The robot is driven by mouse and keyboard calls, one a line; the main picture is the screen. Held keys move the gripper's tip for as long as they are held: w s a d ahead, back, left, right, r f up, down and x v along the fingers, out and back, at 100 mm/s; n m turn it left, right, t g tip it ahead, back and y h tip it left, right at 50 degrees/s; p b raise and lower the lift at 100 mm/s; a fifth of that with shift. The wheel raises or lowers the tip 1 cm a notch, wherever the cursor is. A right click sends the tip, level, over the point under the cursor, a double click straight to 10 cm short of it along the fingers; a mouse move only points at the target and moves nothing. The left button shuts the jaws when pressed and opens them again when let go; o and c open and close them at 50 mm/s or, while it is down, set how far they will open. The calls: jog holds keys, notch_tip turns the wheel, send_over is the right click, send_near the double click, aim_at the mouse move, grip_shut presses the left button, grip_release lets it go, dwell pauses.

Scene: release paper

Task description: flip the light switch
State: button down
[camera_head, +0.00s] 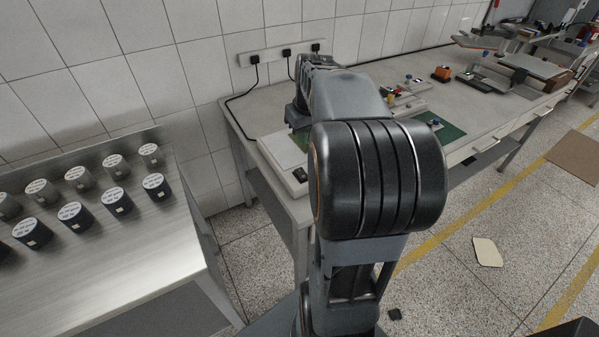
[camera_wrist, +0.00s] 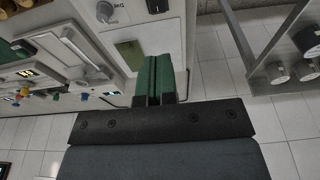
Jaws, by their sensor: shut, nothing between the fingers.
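In the wrist view, my gripper (camera_wrist: 154,80) shows two green fingers side by side, shut with nothing between them. They point at the front edge of a pale device, which carries a black switch (camera_wrist: 157,5), a round grey knob (camera_wrist: 105,11) and a green square (camera_wrist: 130,54). The switch is at the top edge, beyond the fingertips and apart from them. I cannot tell its position or confirm it is the light switch. In the head view, the pale device (camera_head: 282,153) sits at the near left corner of the workbench; my arm hides most of my gripper.
The workbench (camera_head: 262,108) runs along the tiled wall, with a power strip (camera_head: 275,54) and black plugs above. A metal table (camera_head: 120,255) with several black and grey cylinders stands at the left. Other equipment (camera_head: 525,67) fills the bench's far end. Floor on the right is mostly clear.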

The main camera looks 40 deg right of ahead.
aim_at(299, 170)
jog(key=shift+d+f, duration=0.1)
jog(key=shift+d, duration=0.05)
jog(key=w+f, duration=0.1)
jog(key=f, duration=0.8)
jog(key=w+f, duration=0.1)
jog(key=f, duration=0.3)
jog(key=shift+w+d+f, duration=0.15)
jog(key=shift+w+f, duration=0.15)
jog(key=shift+w, duration=0.05)
